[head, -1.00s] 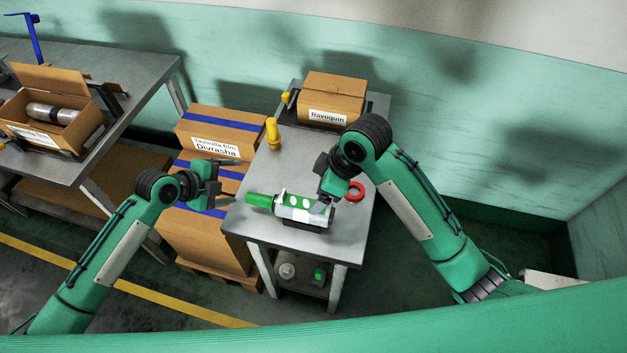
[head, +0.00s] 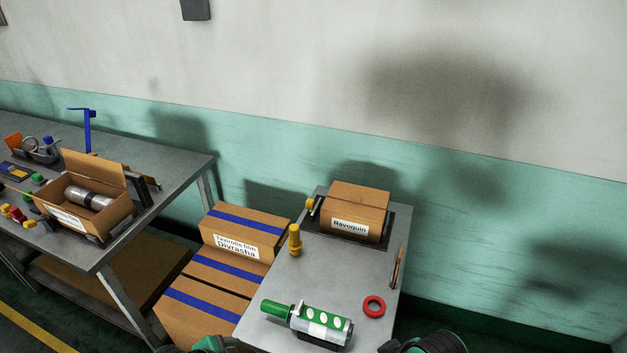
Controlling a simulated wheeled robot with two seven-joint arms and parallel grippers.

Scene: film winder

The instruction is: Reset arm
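My two arms show only at the bottom edge of the head view. A dark and green piece of my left arm is at the bottom, left of the small table, and a dark ribbed joint of my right arm is at the bottom right. Neither gripper's fingers are in view. The film winder (head: 322,326), with a green handle (head: 277,309) and a white and green body, lies on the small metal table (head: 280,280). No gripper is seen touching it. A red ring (head: 374,307) lies to its right.
A Ravoquin box (head: 358,212) stands in a dark tray at the table's back, with a yellow-topped piece (head: 295,240) nearby. Taped Divrasha boxes (head: 245,228) are stacked to the left. A workbench (head: 150,215) holds an open box (head: 85,199) with a silver roll.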

